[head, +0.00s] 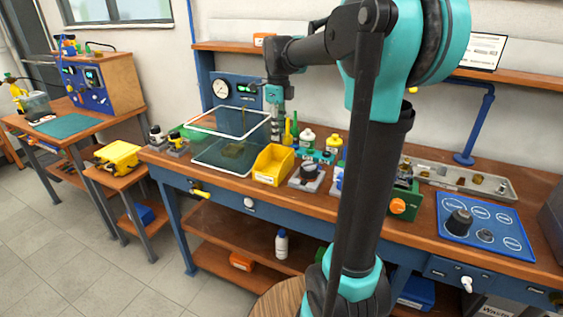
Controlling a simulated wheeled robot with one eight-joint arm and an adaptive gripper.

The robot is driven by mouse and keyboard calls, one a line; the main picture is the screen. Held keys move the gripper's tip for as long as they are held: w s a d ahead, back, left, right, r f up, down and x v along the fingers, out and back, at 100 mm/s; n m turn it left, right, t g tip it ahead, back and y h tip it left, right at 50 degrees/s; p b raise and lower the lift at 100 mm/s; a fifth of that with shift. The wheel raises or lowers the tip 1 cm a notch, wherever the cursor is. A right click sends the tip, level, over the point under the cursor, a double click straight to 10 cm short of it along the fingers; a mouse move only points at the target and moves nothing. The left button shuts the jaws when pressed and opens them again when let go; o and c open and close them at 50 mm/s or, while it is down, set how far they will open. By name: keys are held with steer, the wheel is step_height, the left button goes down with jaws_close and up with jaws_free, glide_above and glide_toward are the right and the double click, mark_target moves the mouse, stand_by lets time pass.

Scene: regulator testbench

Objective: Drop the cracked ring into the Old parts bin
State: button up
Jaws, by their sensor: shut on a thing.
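My gripper (277,138) points down over the back of the main bench, just behind the yellow open-front bin (268,176). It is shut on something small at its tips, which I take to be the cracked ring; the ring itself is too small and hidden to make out. The yellow bin stands near the bench's front edge, below and slightly left of my gripper. I cannot read a label on it, so I cannot tell whether it is the Old parts bin.
A clear tank with a white rim (205,123) stands left of the yellow bin. A grey device with a black knob (308,172) stands right of it. Bottles (307,140) crowd close to my gripper. A metal tray (465,180) and blue mat (480,212) lie right.

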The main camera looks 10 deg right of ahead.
steer(key=shift+d+f, duration=0.1)
steer(key=shift+f, duration=2.8)
steer(key=o, duration=1)
steer(key=shift+o, duration=0.2)
step_height(320, 180, up, 12)
